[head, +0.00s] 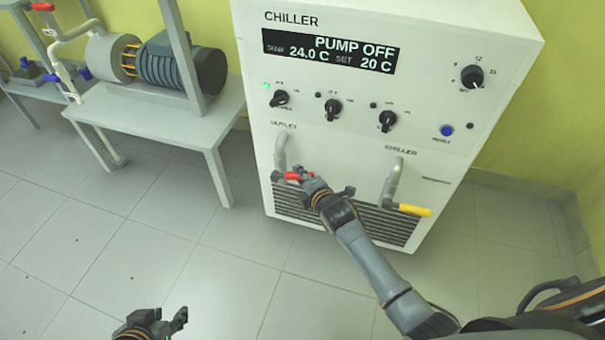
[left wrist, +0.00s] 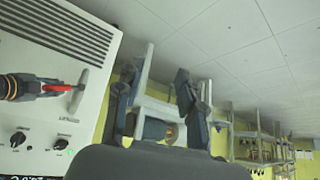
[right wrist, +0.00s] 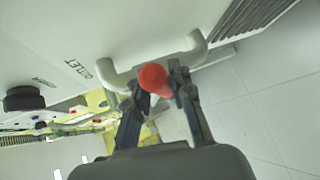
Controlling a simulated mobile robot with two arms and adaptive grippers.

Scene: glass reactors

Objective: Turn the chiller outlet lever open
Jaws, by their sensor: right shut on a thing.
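The chiller (head: 360,80) is a white cabinet, its display reading PUMP OFF. Its outlet pipe (head: 281,152) is under the OUTLET label and carries a red lever (head: 292,176). My right gripper (head: 305,178) is at this lever, shut on it. In the right wrist view the red lever (right wrist: 153,78) is seen end-on between the fingers (right wrist: 162,88), with the grey pipe (right wrist: 190,48) behind it. My left gripper (head: 181,318) is low at the bottom edge of the head view, away from the chiller. In the left wrist view its fingers (left wrist: 160,90) are wide apart and empty.
A second pipe with a yellow lever (head: 414,210) is on the chiller's right side. A grey vent grille (head: 385,228) is below. A pump (head: 165,65) stands on a grey table (head: 160,118) at left. The tiled floor between is clear.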

